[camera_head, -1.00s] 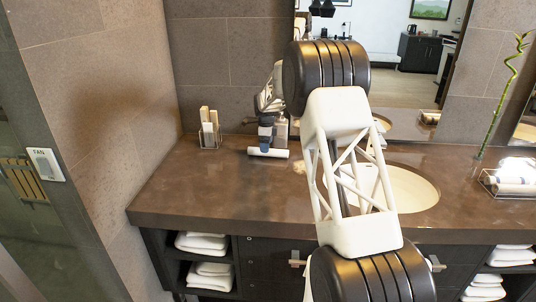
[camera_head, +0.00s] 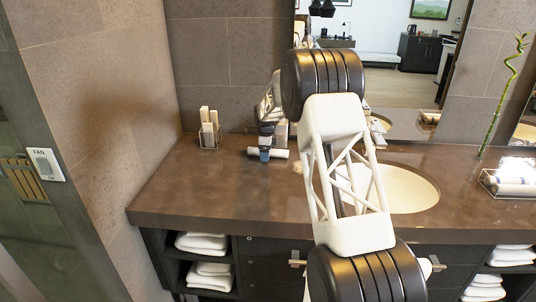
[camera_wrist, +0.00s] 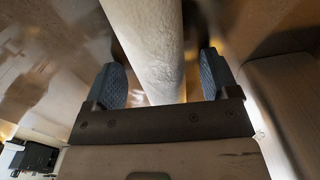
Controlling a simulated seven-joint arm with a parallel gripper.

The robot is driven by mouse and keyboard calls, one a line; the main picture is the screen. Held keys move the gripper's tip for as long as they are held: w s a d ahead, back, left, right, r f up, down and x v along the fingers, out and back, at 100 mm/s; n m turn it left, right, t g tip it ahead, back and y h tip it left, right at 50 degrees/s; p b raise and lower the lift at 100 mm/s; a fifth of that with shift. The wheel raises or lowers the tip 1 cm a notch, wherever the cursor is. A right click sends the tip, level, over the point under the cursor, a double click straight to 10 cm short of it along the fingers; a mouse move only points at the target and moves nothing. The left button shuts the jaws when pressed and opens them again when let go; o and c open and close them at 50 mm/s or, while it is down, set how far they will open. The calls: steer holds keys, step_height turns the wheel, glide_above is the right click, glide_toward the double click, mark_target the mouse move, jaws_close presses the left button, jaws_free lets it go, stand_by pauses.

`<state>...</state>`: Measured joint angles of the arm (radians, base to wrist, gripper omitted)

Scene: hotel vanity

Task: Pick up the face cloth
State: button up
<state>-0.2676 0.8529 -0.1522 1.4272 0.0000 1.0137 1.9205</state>
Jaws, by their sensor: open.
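The face cloth (camera_head: 279,154) is a white roll lying on the brown counter, left of the sink. In the wrist view the rolled cloth (camera_wrist: 152,45) runs up the picture from between the fingers, its textured surface close to the camera. My gripper (camera_head: 265,154) is above and at the left part of the roll in the head view. In the wrist view my gripper (camera_wrist: 160,80) is open, with one blue padded finger on each side of the roll. Gaps show between roll and fingers; whether either finger touches it is hard to tell.
A clear holder with upright white items (camera_head: 209,135) stands left of the cloth by the wall. The sink (camera_head: 408,190) is to the right, with a tray of rolled cloths (camera_head: 512,182) beyond it. The front left of the counter (camera_head: 190,195) is bare.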

steer(key=c, duration=1)
steer(key=shift+r, duration=0.15)
steer(key=shift+r, duration=1.5)
steer(key=shift+s+r, duration=0.2)
steer(key=s+d, duration=0.1)
steer(key=s, duration=0.4)
steer(key=s+d+r, duration=0.1)
steer(key=s, duration=0.4)
steer(key=s+d, duration=0.2)
steer(key=s, duration=0.3)
steer(key=shift+d+r, duration=0.1)
steer(key=shift+r, duration=0.05)
